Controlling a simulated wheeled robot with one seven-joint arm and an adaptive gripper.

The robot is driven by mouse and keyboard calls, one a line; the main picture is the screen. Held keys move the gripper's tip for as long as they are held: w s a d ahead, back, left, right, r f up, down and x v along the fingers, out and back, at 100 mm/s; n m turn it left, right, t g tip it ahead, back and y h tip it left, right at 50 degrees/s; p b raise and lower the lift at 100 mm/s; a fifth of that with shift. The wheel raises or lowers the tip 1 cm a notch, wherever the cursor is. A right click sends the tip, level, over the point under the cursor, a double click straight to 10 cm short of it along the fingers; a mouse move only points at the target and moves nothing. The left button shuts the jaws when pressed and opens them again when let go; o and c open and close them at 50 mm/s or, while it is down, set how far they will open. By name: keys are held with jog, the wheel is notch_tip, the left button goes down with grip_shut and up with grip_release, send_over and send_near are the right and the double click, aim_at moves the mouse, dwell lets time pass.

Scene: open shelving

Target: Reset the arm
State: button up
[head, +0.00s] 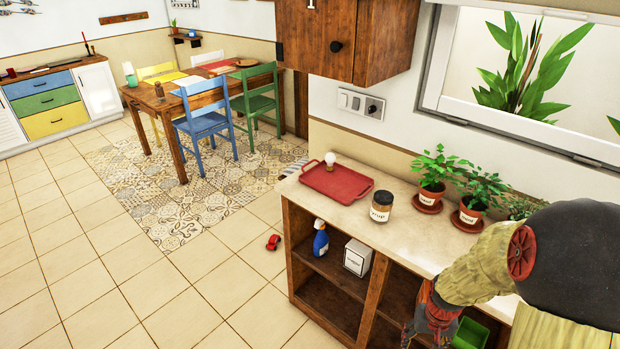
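My arm comes in from the lower right corner, in front of the counter (350,212), and covers its right end. Its lower part bends down toward the open shelving under the counter. My gripper (428,322) seems to be at this lower end, in front of the right compartment. It is small, dark and partly cut off by the frame, so I cannot tell whether its fingers are open or shut, or whether it holds anything.
On the counter are a red tray (338,182), a light bulb (330,160), a labelled jar (381,206) and potted plants (432,188). The shelves hold a blue spray bottle (320,240), a white box (357,257) and a green container (470,334). A red toy car (273,242) lies on the otherwise open floor.

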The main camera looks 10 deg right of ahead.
jog(key=s+a+r+n+t, duration=0.1)
jog(key=s+a+r, duration=0.1)
jog(key=a+r, duration=0.4)
jog(key=s+a+r+n+t+p, duration=0.1)
jog(key=a+r, duration=0.4)
jog(key=r, duration=1.1)
jog(key=s+a+r+n+t+p, duration=0.1)
jog(key=s+a+r+n+t, duration=0.1)
jog(key=a+r, duration=0.4)
notch_tip(320, 180, up, 5)
jog(key=shift+s+a+r+n+t, duration=0.1)
jog(key=shift+s+a+n+t, duration=0.2)
jog(key=shift+s+t, duration=0.45)
jog(key=shift+s, duration=0.15)
